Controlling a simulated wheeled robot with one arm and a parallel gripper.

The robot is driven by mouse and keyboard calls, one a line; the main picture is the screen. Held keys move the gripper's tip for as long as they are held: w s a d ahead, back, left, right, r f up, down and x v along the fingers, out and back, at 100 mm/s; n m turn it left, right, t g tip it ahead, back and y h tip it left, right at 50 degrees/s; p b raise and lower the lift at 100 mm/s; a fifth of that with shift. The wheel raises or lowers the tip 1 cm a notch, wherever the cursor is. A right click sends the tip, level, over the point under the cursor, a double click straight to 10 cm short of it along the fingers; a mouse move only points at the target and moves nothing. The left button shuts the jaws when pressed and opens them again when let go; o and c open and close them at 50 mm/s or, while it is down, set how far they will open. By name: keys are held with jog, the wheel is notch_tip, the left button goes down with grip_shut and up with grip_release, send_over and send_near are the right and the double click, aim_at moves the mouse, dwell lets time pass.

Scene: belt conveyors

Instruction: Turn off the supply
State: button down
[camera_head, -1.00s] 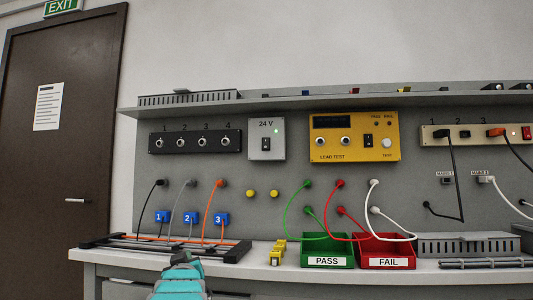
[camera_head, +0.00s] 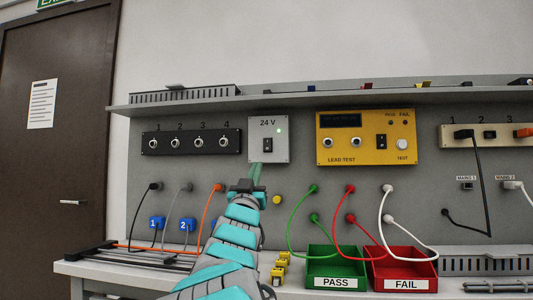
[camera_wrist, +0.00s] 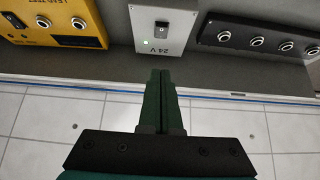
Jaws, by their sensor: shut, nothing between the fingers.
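The 24 V supply box (camera_head: 282,127) is a light grey panel on the back board, between the black socket strip and the yellow tester. It has a black rocker switch (camera_head: 267,145) and a lit green lamp (camera_head: 279,130). In the wrist view the box (camera_wrist: 172,34) appears upside down, with its switch (camera_wrist: 162,27) and lit lamp. My gripper (camera_head: 257,166) is shut and empty, its green fingers just below the box in the head view.
The yellow LEAD TEST unit (camera_head: 340,152) is to the right, the black strip (camera_head: 190,153) to the left. An orange lead (camera_head: 208,208) hangs left of my arm. Green PASS (camera_head: 335,283) and red FAIL (camera_head: 402,284) bins stand on the bench. A shelf (camera_head: 300,96) runs above.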

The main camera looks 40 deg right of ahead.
aim_at(267, 145)
jog(key=shift+r, duration=0.1)
jog(key=shift+w+d+f+p+x, duration=0.2)
jog(key=shift+f+p+x, duration=0.2)
jog(key=shift+x, duration=1.7)
jog(key=shift+w+d+f+p+x, duration=0.25)
jog(key=shift+f+p+x, duration=0.1)
jog(key=shift+x, duration=1.8)
jog(key=shift+w+d+f+p+x, duration=0.2)
jog(key=shift+f+p+x, duration=0.2)
jog(key=shift+x, duration=1.7)
